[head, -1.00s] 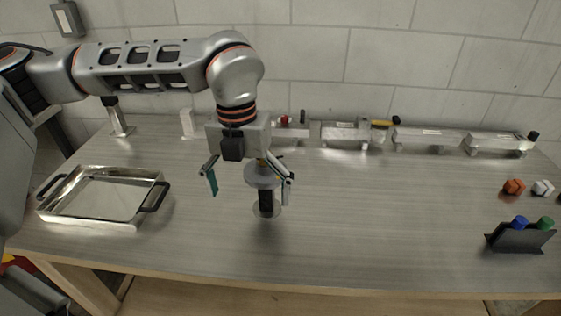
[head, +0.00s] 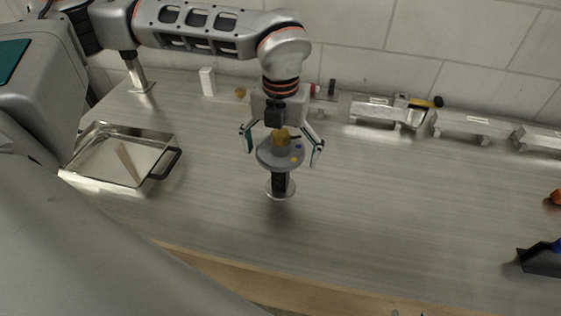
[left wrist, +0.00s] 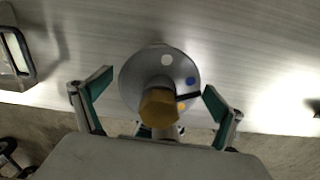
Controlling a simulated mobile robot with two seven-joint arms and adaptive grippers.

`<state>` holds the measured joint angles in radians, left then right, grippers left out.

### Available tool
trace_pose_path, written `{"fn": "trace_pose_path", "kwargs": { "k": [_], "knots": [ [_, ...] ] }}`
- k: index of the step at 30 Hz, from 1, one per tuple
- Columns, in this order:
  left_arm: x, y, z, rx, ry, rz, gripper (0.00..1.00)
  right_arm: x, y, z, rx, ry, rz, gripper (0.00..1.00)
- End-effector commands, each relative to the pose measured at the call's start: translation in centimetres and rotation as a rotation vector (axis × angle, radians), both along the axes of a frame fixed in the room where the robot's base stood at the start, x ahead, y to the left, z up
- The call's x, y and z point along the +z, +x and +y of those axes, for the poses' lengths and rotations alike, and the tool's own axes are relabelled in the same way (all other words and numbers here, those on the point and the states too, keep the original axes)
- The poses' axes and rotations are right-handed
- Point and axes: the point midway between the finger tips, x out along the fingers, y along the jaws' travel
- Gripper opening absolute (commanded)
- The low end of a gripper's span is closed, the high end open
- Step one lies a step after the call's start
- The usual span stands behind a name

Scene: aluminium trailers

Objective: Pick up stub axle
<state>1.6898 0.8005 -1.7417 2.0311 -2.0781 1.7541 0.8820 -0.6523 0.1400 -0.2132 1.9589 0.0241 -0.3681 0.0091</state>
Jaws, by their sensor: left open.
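The stub axle appears to be the grey round flange (head: 267,155) with a gold hexagonal top (head: 281,139). It sits upright on a short black post (head: 279,184) with a round base on the bench. In the left wrist view the flange (left wrist: 138,82) shows white, blue and orange dots and a black bar, with the gold hexagon (left wrist: 159,108) nearest the camera. My left gripper (head: 282,156) points down over it, open, with one green-padded finger on each side and gaps between fingers and part. Part of the post is hidden beneath the flange. My right gripper is not in view.
A metal tray (head: 96,183) with black handles stands left on the bench. Metal trailer parts (head: 376,109) line the back near the wall, with a small white block (head: 207,81). A dark holder (head: 541,260) is at the right edge. The bench around the post is clear.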

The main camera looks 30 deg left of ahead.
Motion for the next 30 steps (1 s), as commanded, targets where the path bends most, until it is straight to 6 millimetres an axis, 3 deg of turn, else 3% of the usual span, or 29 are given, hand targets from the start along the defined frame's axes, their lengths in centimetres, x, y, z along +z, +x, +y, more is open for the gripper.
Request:
{"fn": "trace_pose_path", "kwargs": {
  "k": [4, 12, 21, 30],
  "knots": [
    [-1.4, -0.1, 0.0, 0.001, 0.0, 0.002, 0.96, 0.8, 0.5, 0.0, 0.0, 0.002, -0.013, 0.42],
    [-1.7, -0.1, 0.0, 0.001, 0.0, 0.001, 0.96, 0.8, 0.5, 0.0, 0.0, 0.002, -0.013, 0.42],
    [-1.7, -0.1, 0.1, 0.001, 0.0, 0.001, 0.19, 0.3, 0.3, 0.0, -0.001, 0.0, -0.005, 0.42],
    [-1.3, 0.1, 0.0, 0.001, -0.002, -0.004, 0.19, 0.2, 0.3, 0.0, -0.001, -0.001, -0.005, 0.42]
  ]
}}
